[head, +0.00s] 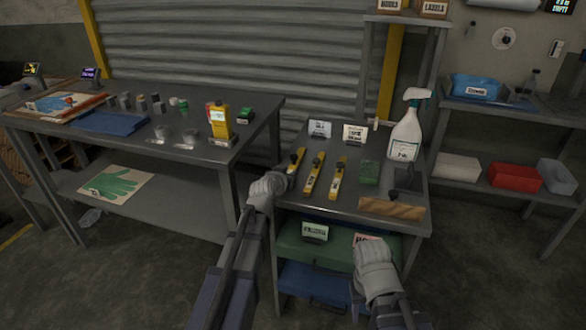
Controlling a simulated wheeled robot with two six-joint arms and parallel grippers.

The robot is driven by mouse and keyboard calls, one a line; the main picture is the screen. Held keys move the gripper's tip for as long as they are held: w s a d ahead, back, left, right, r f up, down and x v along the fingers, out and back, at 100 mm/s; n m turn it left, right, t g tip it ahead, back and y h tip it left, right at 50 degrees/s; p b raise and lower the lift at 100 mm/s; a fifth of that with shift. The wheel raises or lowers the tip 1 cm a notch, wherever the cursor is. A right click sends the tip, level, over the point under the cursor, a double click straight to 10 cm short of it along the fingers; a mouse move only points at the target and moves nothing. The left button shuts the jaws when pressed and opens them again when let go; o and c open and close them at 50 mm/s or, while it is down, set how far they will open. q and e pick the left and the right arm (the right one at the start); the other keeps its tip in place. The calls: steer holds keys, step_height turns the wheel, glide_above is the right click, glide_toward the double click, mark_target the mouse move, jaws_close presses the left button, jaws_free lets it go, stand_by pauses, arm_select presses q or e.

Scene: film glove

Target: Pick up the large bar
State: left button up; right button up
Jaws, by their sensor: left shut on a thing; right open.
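Several bar-like objects lie on the grey bench. Three yellow bars with dark parts lie side by side: a left one (297,159), a middle one (314,173) and a right one (338,178). I cannot read any size mark on them. My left gripper (285,181) is at the near end of the left yellow bar and shut on it; the hand hides that end. My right gripper (372,246) is open and empty, low in front of the bench's lower shelf, apart from the bars.
A white spray bottle (405,138), a green block (369,172) and a wooden strip (391,207) stand or lie right of the bars. Two small cards stand behind them. A longer table (60,125) is at left; a shelf with a red bin (514,177) is at right.

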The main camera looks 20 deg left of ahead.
arm_select(q)
jaws_close()
steer(key=shift+r, duration=0.1)
step_height(320, 180, up, 10)
steer(key=p, duration=1)
